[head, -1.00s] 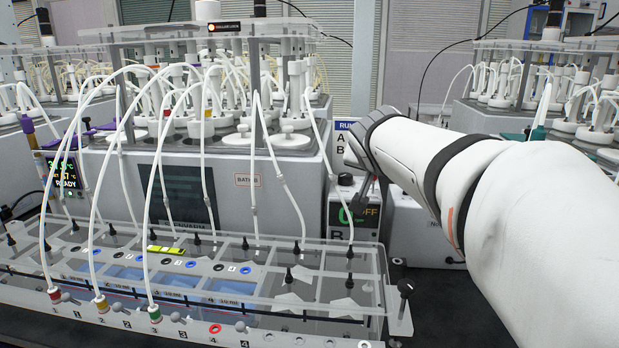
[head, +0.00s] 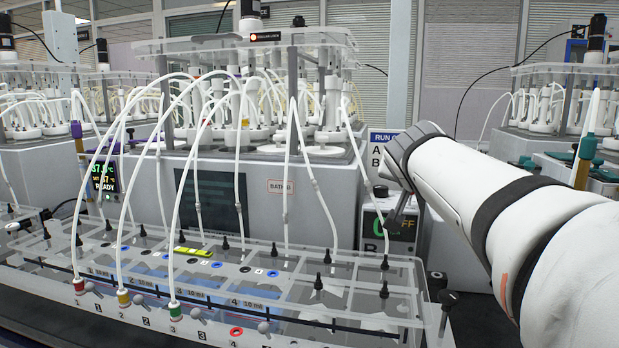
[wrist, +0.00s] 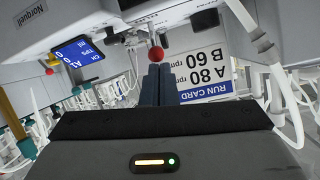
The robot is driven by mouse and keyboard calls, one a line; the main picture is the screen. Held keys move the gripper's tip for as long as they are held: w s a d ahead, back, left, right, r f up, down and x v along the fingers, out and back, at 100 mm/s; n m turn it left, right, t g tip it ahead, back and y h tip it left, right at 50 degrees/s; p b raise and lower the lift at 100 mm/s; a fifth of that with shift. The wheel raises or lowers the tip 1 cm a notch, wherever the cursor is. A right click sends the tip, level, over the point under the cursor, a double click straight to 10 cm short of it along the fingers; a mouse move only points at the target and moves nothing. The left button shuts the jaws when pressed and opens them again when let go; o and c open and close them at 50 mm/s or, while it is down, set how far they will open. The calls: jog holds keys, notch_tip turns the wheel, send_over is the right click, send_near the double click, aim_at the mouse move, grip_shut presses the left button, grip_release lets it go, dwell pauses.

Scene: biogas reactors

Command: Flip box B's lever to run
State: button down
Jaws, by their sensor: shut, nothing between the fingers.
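Box B (head: 372,236) is a pale box with a dark front, right of the bath marked BATH B. Its display (head: 388,222) shows a green digit and the word OFF, partly hidden by my gripper. My gripper (head: 395,222) is in front of the box's upper front, pointing down. In the wrist view my gripper (wrist: 158,68) is shut and empty. A red ball knob (wrist: 156,54) on a short metal stem is right at the fingertips. I cannot tell whether they touch. In the head view the lever is hidden behind my gripper.
The run card (wrist: 203,75) reads A 80 rpm, B 60 rpm. Left of the box is a clear rack (head: 250,290) with tubes and black stoppers. A small device with a blue screen (wrist: 80,58) shows in the wrist view. Other reactors stand behind on both sides.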

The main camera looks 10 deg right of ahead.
jog(key=shift+w+d+f+b, duration=0.3)
jog(key=shift+w, duration=0.3)
jog(key=shift+r, duration=0.1)
